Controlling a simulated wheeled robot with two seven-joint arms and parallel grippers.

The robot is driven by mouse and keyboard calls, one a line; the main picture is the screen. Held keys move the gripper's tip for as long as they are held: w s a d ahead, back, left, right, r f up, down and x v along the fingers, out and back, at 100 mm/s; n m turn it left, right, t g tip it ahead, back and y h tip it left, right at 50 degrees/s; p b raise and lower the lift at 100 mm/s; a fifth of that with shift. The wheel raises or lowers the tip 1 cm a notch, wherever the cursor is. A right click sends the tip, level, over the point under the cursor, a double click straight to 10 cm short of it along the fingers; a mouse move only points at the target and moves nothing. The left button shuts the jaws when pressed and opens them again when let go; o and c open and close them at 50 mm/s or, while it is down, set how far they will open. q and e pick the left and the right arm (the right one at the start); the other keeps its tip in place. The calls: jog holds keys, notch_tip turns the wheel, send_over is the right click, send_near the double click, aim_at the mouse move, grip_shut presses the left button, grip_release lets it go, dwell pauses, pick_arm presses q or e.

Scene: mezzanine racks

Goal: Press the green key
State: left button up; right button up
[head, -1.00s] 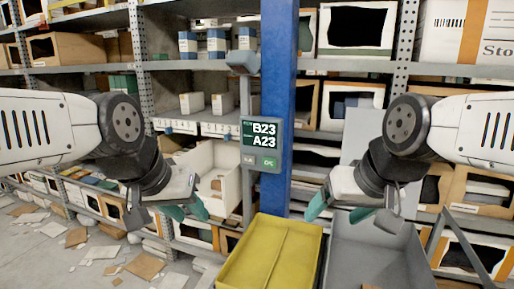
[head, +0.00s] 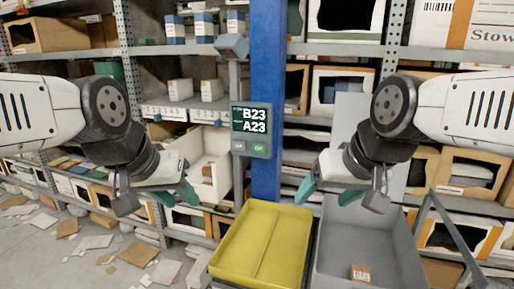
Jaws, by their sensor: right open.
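The green key (head: 259,149), marked OK, is on the lower right of a grey terminal (head: 237,143) fixed beside the blue post. The terminal's screen (head: 252,119) reads B23 above A23. A grey key (head: 239,146) is left of the green one. My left gripper (head: 164,203) is left of and below the terminal, apart from it; its teal fingers point down and look spread. My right gripper (head: 328,192) is right of and below the terminal, open and empty, above the bins. Nothing covers the green key.
A yellow bin (head: 233,255) and a grey bin (head: 328,270) stand side by side below; a small brown box (head: 360,274) lies in the grey one. The blue post (head: 268,80) rises behind the terminal. Shelves fill the back. Cardboard scraps litter the floor at left.

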dwell(0.3)
grip_shut()
dwell(1.6)
